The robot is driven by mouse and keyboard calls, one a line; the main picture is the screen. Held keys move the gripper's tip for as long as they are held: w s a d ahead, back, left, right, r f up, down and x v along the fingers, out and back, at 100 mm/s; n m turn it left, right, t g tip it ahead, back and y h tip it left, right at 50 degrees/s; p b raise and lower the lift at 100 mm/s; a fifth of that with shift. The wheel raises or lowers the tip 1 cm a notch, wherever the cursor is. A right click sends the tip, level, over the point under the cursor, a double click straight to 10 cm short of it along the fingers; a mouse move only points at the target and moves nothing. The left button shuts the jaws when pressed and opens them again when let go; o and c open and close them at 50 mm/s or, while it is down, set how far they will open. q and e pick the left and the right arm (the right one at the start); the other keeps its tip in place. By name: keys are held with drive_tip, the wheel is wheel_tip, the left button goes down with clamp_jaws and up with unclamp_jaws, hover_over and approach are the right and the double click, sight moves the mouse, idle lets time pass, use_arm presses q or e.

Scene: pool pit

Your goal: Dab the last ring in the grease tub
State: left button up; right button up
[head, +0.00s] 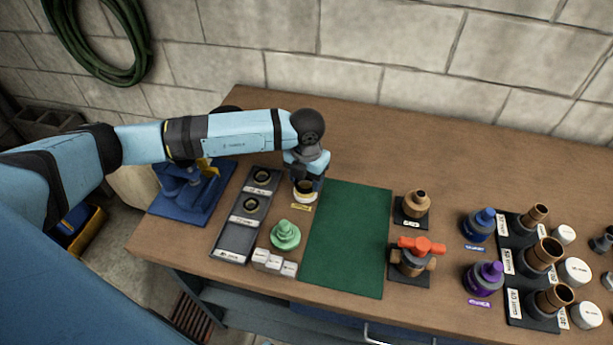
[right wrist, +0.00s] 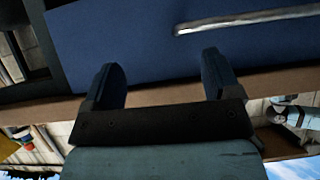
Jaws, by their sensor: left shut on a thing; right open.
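The grease tub (head: 304,198), a small pale round pot, stands left of the green mat, with a yellow label in front. My left gripper (head: 305,184) points down right at the tub's mouth and is shut on a ring. The ring is mostly hidden by the fingers, and I cannot tell whether it touches the grease. Two dark rings lie in the grey tray (head: 236,239): one ring (head: 262,177) at the back and one ring (head: 251,205) in the middle. The tray's front place looks empty. My right gripper (right wrist: 160,78) is open and empty, facing the blue bench front.
A green knobbed part (head: 285,235) and small white boxes (head: 274,263) stand in front of the tub. The green mat (head: 346,240) is bare. Further right are an orange-handled valve (head: 418,253), a brass fitting (head: 417,203), blue and purple bottles, and copper pipe stubs.

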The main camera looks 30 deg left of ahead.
use_arm(q)
drive_tip(key=shift+f+b, duration=0.6)
drive_tip(key=shift+f, duration=0.15)
idle(1.8)
drive_tip(key=shift+r, duration=0.1)
drive_tip(key=shift+r+p, duration=2.05)
drive_tip(key=shift+r, duration=1.45)
drive_tip(key=m, duration=0.1)
drive_tip(key=r+m, duration=0.1)
drive_tip(key=m, duration=0.1)
drive_tip(key=shift+s+d+r+p, duration=0.1)
drive_tip(key=shift+s+r+p, duration=0.1)
drive_tip(key=shift+p, duration=0.15)
wheel_tip(320, 180, up, 4)
drive_tip(key=s+m+p, duration=0.2)
drive_tip(key=m, duration=0.8)
wheel_tip(320, 180, up, 8)
drive_tip(key=m+p, duration=0.4)
drive_tip(key=m, duration=1.9)
hover_over(306, 194)
drive_tip(key=s, duration=0.3)
drive_tip(key=shift+d+f, duration=0.2)
drive_tip(key=shift+d, duration=0.05)
